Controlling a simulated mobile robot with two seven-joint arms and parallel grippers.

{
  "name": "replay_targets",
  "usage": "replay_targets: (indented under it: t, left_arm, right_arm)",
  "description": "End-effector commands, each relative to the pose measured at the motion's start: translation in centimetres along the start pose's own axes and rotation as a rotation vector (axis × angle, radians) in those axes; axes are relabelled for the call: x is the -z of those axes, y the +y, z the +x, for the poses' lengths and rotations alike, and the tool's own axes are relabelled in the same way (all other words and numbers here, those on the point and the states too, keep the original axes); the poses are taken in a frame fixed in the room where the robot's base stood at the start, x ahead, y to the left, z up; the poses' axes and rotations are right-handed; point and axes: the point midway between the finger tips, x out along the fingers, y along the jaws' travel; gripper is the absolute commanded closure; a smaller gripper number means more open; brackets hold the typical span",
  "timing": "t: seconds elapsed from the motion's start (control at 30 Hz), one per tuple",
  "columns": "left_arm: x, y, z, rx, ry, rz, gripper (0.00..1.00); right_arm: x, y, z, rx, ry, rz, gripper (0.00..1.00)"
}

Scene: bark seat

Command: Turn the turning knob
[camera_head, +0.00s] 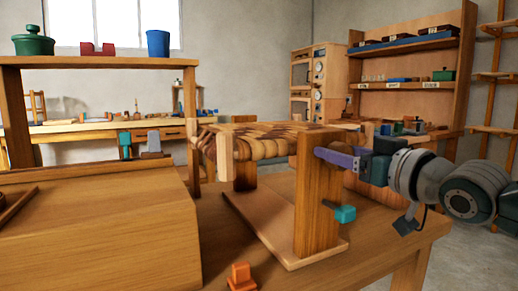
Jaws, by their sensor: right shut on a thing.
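A wooden frame stands on the table, with a woven brown bark seat (262,142) across its top and an upright wooden post (318,208) at its right. My right gripper (332,156) comes in from the right with purple fingers. A small teal block (345,214) on a dark stem sticks out of the post below the gripper. My left gripper is not in view.
The wooden table (225,250) carries a large wooden box (95,235) at left and a small orange piece (241,277) at the front. A shelf (100,63) with a green pot (33,44) and a blue cup (158,44) stands behind left. The table's right front is clear.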

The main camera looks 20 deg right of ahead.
Motion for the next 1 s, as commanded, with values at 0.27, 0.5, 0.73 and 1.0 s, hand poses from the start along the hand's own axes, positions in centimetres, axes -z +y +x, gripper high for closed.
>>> replay_targets:
  t: [0.27, 0.5, 0.73, 1.0]
  left_arm:
    - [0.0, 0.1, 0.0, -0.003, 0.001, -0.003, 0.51]
    - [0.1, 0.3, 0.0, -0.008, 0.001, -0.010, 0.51]
    - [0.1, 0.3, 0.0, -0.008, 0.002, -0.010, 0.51]
    - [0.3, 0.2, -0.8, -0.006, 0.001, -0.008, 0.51]
  right_arm:
    - [0.0, 0.0, 0.0, 0.001, 0.001, -0.007, 0.36]
    - [0.0, 0.0, 0.0, 0.000, 0.001, -0.004, 0.09]
    - [0.0, 0.0, 0.0, 0.000, 0.000, -0.003, 0.08]
    - [0.1, -0.1, -2.1, 0.001, -0.003, -0.001, 0.08]
